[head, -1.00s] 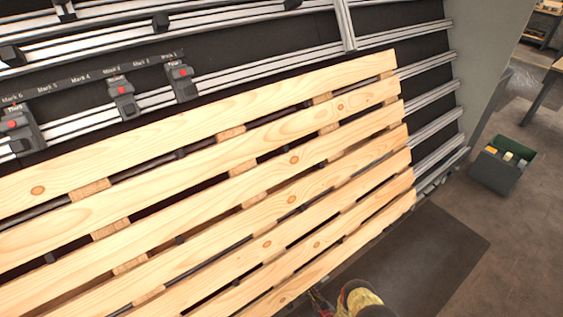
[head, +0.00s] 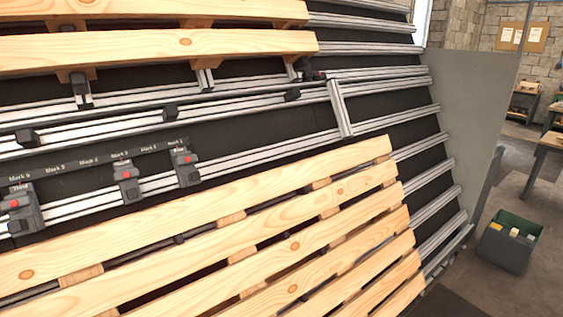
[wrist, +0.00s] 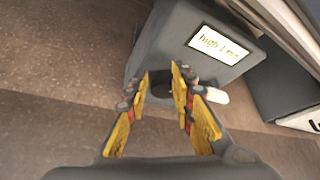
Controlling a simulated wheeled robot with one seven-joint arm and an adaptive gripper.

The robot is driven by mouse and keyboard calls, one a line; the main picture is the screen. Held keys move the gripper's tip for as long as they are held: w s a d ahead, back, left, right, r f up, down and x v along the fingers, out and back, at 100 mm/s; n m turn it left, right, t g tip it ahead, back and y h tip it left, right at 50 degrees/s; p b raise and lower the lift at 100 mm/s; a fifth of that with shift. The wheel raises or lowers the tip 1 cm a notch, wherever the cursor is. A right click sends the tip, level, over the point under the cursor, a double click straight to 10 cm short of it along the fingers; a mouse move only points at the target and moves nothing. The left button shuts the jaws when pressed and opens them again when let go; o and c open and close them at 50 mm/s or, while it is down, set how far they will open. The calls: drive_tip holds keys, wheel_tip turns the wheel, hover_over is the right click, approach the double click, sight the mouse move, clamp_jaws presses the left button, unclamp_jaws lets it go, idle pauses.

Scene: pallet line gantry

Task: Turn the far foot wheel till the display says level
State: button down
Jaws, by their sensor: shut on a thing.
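In the wrist view my gripper (wrist: 161,82), with yellow-padded fingers, reaches toward the base of a grey housing (wrist: 165,45). A display (wrist: 219,43) on the housing is lit pale yellow and begins with "high"; the rest reads like "1 mm" but is blurred. The far foot wheel (wrist: 181,92) seems to be the dark part between the fingers, below the display, and the fingers are shut on it. Most of it is hidden by the fingers. In the head view neither my gripper nor the wheel shows.
A slatted wooden pallet (head: 230,245) lies across the gantry's sloping metal rails. Stop blocks with red buttons (head: 185,165) sit on one rail beside marked positions. More planks (head: 150,45) lie higher up. A green bin (head: 507,242) stands on the floor at right.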

drive_tip(key=shift+s+a, duration=0.2)
drive_tip(key=shift+a, duration=0.4)
drive_tip(key=s+d, duration=0.4)
drive_tip(key=shift+s, duration=0.35)
drive_tip(key=shift+r, duration=0.15)
